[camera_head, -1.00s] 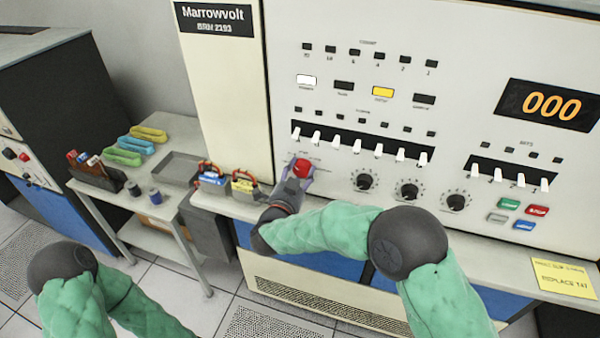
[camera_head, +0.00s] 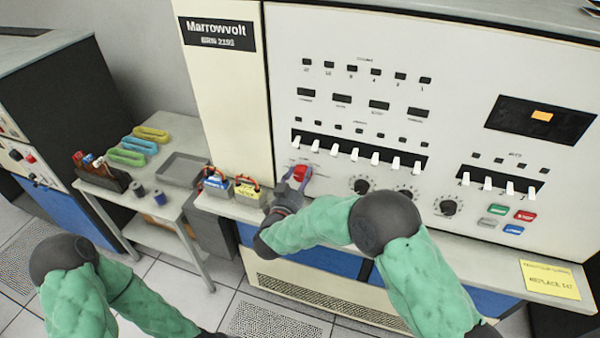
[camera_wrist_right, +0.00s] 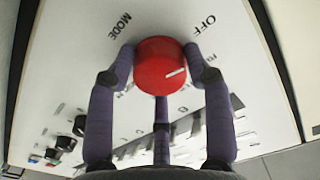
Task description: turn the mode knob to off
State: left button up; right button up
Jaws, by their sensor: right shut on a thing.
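The red mode knob (camera_head: 301,172) sits on the cream console's face, left of the black dials. In the right wrist view the knob (camera_wrist_right: 158,58) has a white pointer line aimed right and slightly up, below the word OFF (camera_wrist_right: 209,22). The word MODE (camera_wrist_right: 119,26) is at upper left. My right gripper (camera_head: 296,181) is shut on the knob, with fingers on both sides of it and a third finger below it in the wrist view (camera_wrist_right: 160,64). My left arm shows at lower left, but its gripper fingers are out of view.
A row of white switches (camera_head: 355,153) is just above the knob. Black dials (camera_head: 360,185) are to its right. A side table (camera_head: 187,168) with a tray stands farther left.

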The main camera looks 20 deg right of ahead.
jog(key=shift+n+p, duration=0.7)
jog(key=shift+n, duration=0.5)
jog(key=shift+f, duration=0.1)
jog(key=o, duration=1.2)
jog(key=v, duration=1.2)
